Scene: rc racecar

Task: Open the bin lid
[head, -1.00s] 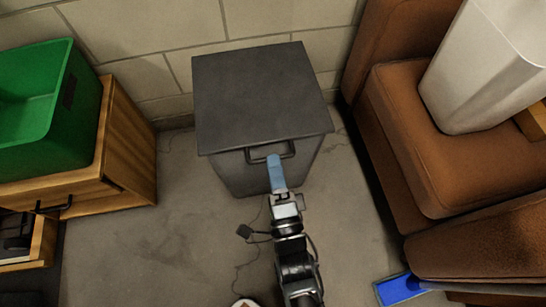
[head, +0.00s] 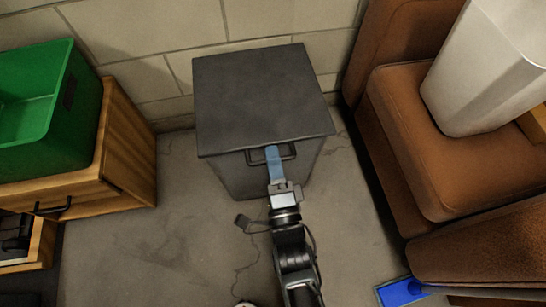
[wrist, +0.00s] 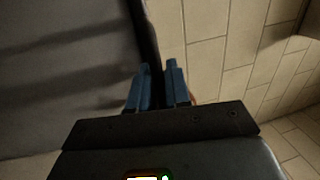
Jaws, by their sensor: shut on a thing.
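The dark grey bin (head: 235,180) stands on the floor against the wall. Its flat dark lid (head: 262,98) lies over the top and looks closed. A black handle (head: 291,150) is at the lid's front edge. My gripper (head: 273,150) has blue fingers and reaches the handle from the front. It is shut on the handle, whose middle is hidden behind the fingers. In the wrist view the blue fingers (wrist: 158,85) are close together beside a dark flat surface, and the handle is not clearly seen there.
A wooden cabinet (head: 130,140) with a green crate (head: 40,140) on top stands to the left. A brown sofa (head: 400,110) with a whitish container (head: 485,75) on it stands to the right. A blue object (head: 400,291) lies on the floor at lower right. Floor in front is mostly clear.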

